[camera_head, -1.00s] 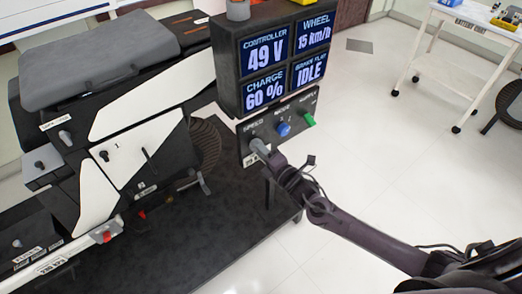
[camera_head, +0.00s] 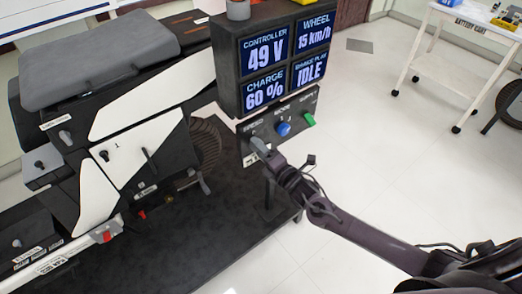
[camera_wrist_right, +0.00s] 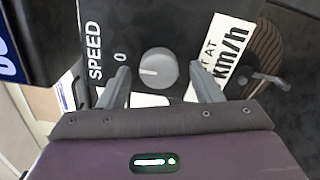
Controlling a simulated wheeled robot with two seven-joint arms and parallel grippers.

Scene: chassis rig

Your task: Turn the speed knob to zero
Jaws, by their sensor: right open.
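The speed knob (camera_wrist_right: 158,68) is a round grey dial on a dark panel, with a pale pointer mark at its left side in the right wrist view. The "SPEED" lettering and a "0" (camera_wrist_right: 120,57) are left of it. My right gripper (camera_wrist_right: 158,80) is open, with one finger on each side of the knob and visible gaps between. The wheel display (camera_head: 315,35) reads 15 km/h. My left gripper is out of view.
A blue knob (camera_head: 283,129) and a green knob (camera_head: 308,119) are to the right on the same panel. The display box (camera_head: 226,75) stands just above. A white and black motorbike (camera_head: 130,150) is at left. A white cart (camera_head: 450,50) stands far right; the floor between is clear.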

